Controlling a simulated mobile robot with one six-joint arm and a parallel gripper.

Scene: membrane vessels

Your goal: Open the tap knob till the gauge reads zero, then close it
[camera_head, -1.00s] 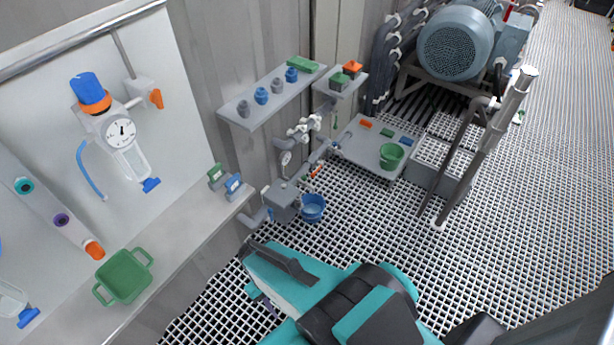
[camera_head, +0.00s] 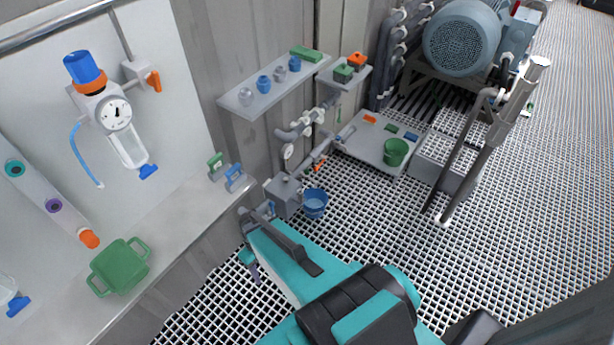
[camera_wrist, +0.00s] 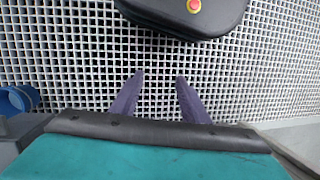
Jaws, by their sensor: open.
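A filter unit with a blue top knob (camera_head: 84,68) and orange collar hangs on the white wall panel at the left of the head view. Its round white gauge (camera_head: 114,113) faces out; the needle is too small to read. A clear bowl (camera_head: 128,148) hangs below, with a blue tap knob (camera_head: 148,171) at its lower end. An orange tap handle (camera_head: 154,81) sits on the pipe beside it. My gripper (camera_wrist: 160,79) shows two purple fingers apart with nothing between them, above the grated floor. In the head view it is low and right of the panel, away from the knobs.
A green tray (camera_head: 119,267) and small green and blue blocks sit on the ledge (camera_head: 185,222) below the panel. A blue bucket (camera_head: 315,203) stands by pipework. A black object with a red button (camera_wrist: 194,5) shows in the wrist view. Grated floor lies open at right.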

